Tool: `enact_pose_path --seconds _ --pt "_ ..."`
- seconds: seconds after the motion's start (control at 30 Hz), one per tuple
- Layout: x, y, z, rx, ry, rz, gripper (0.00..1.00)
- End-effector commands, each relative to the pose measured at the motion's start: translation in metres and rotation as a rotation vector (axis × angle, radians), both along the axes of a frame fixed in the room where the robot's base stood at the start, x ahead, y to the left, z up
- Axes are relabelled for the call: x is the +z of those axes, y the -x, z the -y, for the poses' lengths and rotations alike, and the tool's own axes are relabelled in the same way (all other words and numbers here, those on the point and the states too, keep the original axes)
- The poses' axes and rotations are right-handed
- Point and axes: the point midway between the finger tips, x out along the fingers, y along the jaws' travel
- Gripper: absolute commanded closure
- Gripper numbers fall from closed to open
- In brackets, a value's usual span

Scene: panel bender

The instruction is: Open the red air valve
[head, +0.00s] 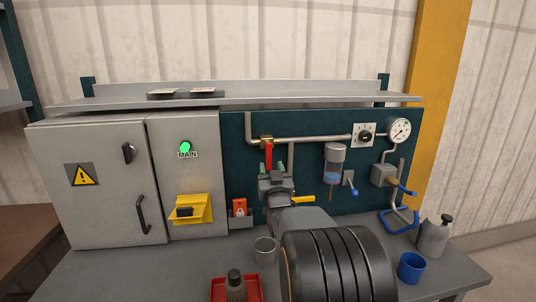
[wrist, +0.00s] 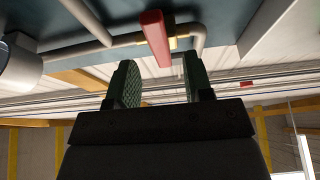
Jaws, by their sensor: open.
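The red air valve's handle (head: 268,156) hangs straight down from a brass body (head: 266,140) on the grey pipe at the back panel. In the wrist view the red handle (wrist: 155,38) shows beyond the fingertips, in line with the gap between them. My gripper (head: 271,168) is at the lower end of the handle in the head view. In the wrist view its two green fingers (wrist: 163,80) are apart, with nothing seen held between them. Whether a finger touches the handle I cannot tell.
A yellow lever (head: 302,199) sits right of my gripper, partly behind my arm. A grey cabinet (head: 95,190) stands left. A cup (head: 265,250), red tray (head: 212,295), blue mug (head: 411,268) and bottle (head: 433,238) stand on the bench.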

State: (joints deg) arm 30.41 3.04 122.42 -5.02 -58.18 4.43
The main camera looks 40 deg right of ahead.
Motion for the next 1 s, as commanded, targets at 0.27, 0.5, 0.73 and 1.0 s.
enact_pose_path --seconds 0.27,0.5,0.73,1.0 --pt "0.017 -0.033 0.016 0.000 -0.001 0.000 0.53" --pt "0.020 -0.043 0.021 0.000 0.000 -0.001 0.53" --pt "0.020 -0.044 0.021 0.000 0.000 -0.001 0.53" --pt "0.020 -0.044 0.021 0.000 0.000 -0.001 0.72"
